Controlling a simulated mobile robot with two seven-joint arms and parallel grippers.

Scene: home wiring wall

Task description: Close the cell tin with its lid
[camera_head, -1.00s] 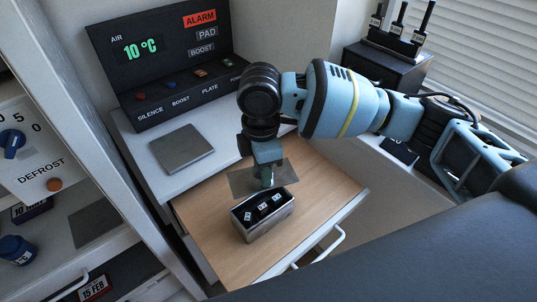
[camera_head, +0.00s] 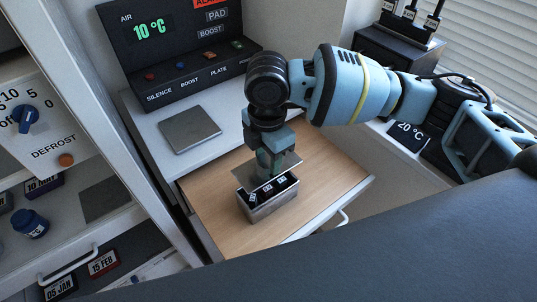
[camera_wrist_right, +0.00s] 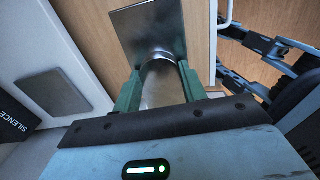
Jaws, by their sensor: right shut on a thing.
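The cell tin (camera_head: 268,208) is an open metal box in the wooden drawer, with several dark cells with white labels inside. My right gripper (camera_head: 270,165) is just above the tin's far side. It is shut on the lid (camera_head: 288,164), a thin metal plate, by a round knob. In the right wrist view the green fingers (camera_wrist_right: 157,88) grip the knob, and the lid plate (camera_wrist_right: 150,28) extends beyond it. The lid looks tilted and covers only the tin's back part; whether it touches the rim I cannot tell. My left gripper is not in view.
A grey square pad (camera_head: 190,129) lies on the white worktop behind the drawer (camera_head: 215,210). A black alarm panel (camera_head: 180,60) stands at the back. A shelf unit (camera_head: 75,140) rises at left. Bare drawer wood surrounds the tin.

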